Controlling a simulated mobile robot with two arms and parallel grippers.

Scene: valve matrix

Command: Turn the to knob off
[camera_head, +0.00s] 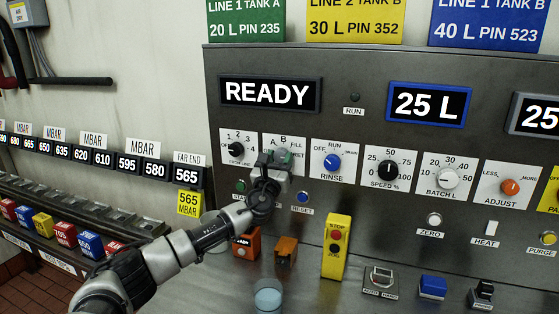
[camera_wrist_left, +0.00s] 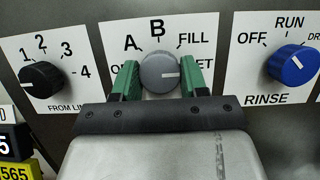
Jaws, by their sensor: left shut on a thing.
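The grey round knob (camera_wrist_left: 160,73) sits on a white plate marked A, B and FILL, with partly covered labels at left and right. Its white pointer mark points right, towards the covered label ending in "ET". My left gripper (camera_wrist_left: 160,80) has its two green-padded fingers on either side of this knob and is shut on it. In the head view, my left gripper (camera_head: 270,165) reaches the plate (camera_head: 282,143) from below left and hides most of the knob. The knob's name label is hidden behind the gripper. My right gripper is in neither view.
A black numbered knob (camera_wrist_left: 41,79) is close at left, and the blue RINSE knob (camera_wrist_left: 293,64) at right. Below stand a yellow STOP box (camera_head: 336,247), orange blocks (camera_head: 286,250) and a cup (camera_head: 268,295). The READY display (camera_head: 268,94) is above.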

